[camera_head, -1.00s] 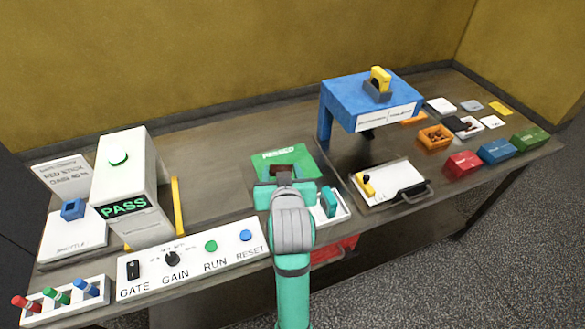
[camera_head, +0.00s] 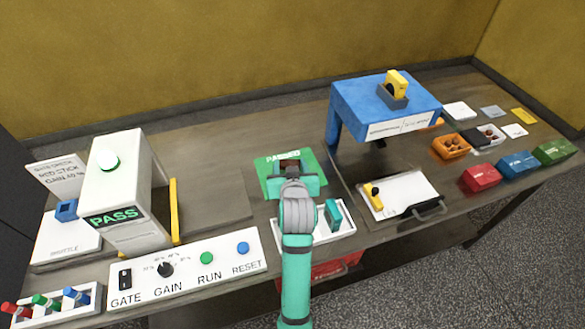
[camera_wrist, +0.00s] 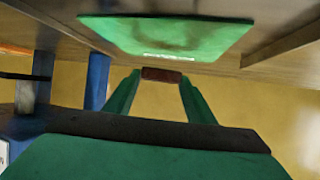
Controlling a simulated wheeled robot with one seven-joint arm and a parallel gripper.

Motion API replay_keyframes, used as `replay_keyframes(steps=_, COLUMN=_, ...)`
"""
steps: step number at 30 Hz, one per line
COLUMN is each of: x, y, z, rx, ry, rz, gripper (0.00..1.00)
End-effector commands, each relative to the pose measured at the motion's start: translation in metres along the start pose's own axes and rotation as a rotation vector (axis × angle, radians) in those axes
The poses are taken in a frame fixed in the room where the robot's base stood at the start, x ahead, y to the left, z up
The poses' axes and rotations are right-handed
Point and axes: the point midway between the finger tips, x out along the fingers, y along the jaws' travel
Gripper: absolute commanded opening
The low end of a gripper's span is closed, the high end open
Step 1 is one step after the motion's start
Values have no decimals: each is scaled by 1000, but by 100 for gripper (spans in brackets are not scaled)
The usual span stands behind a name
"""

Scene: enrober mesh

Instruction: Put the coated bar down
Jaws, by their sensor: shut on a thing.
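My gripper (camera_head: 290,172) is shut on the dark brown coated bar (camera_wrist: 161,75), which sits across between the two green fingertips in the wrist view. In the head view the gripper and bar are over the green mat marked PASSED (camera_head: 266,164), and my arm hides the mat's near part. The wrist view also shows the mat (camera_wrist: 150,36), with a gap in the picture between it and the bar. I cannot tell how high the bar is above the mat.
The white PASS machine (camera_head: 125,170) and yellow post (camera_head: 174,210) stand left. A clipboard (camera_head: 408,185) lies right.

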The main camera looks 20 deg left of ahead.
Motion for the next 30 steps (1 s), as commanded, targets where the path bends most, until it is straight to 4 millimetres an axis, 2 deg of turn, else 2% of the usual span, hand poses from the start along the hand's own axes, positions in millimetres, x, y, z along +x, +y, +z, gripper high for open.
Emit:
replay_keyframes(steps=10, x=19, y=0, z=32, rx=1, ry=-1, rz=-1, gripper=37)
replay_keyframes(steps=23, x=22, y=-1, z=37, rx=-1, ry=0, rz=-2, gripper=37)
replay_keyframes(steps=24, x=22, y=-1, z=37, rx=-1, ry=0, rz=-2, gripper=55)
replay_keyframes(steps=26, x=22, y=-1, z=37, rx=-1, ry=1, rz=-2, gripper=69)
replay_keyframes(steps=30, x=22, y=-1, z=37, rx=-1, ry=1, rz=-2, gripper=69)
